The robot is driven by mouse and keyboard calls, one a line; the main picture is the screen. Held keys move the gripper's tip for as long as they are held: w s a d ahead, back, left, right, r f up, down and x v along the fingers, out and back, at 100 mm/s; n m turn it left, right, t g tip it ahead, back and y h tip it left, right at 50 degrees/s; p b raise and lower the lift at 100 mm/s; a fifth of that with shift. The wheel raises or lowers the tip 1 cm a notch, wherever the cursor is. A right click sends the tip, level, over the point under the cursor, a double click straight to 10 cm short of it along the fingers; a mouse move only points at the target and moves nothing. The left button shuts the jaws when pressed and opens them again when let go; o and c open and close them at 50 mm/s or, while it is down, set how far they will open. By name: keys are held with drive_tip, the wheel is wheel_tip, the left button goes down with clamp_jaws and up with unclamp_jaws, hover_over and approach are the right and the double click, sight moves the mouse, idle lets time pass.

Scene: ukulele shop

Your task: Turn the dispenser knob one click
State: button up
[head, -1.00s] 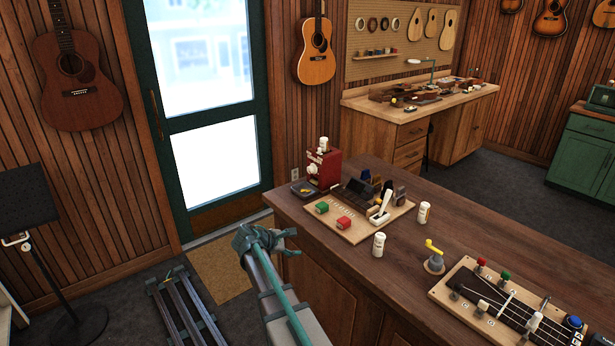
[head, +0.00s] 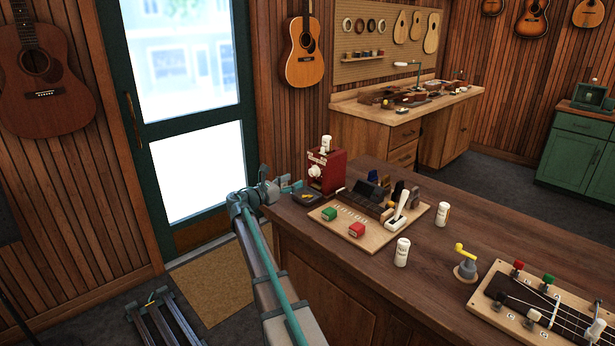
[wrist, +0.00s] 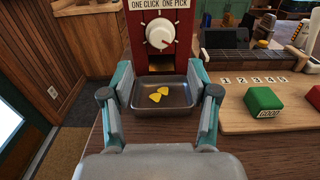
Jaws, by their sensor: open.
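The red dispenser (head: 326,172) stands at the counter's far left corner, with a white bottle on top. In the wrist view its white knob (wrist: 160,33) is on the front, under a label reading "ONE CLICK ONE PICK". A dark metal tray (wrist: 161,97) below the knob holds yellow picks (wrist: 158,94). My gripper (wrist: 164,85) is open, its teal and grey fingers on either side of the tray. The fingers are below the knob and apart from it. In the head view my gripper (head: 272,188) is at the counter's corner, left of the dispenser.
A wooden board (head: 344,234) right of the dispenser holds green (head: 329,214) and red (head: 356,230) blocks and a white lever (head: 398,212). White bottles (head: 402,252) and a yellow-handled crank (head: 465,262) stand farther right. The counter between them is bare.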

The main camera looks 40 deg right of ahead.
sight(311, 173)
drive_tip(key=d, duration=0.3)
drive_tip(key=d+p, duration=0.1)
drive_tip(key=d, duration=0.2)
drive_tip(key=w+d+p, duration=0.1)
drive_tip(key=d, duration=0.2)
drive_tip(key=shift+d, duration=0.3)
drive_tip(key=shift+a, duration=0.1)
clamp_jaws()
drive_tip(key=shift+m+b, duration=0.3)
drive_tip(key=shift+b, duration=0.1)
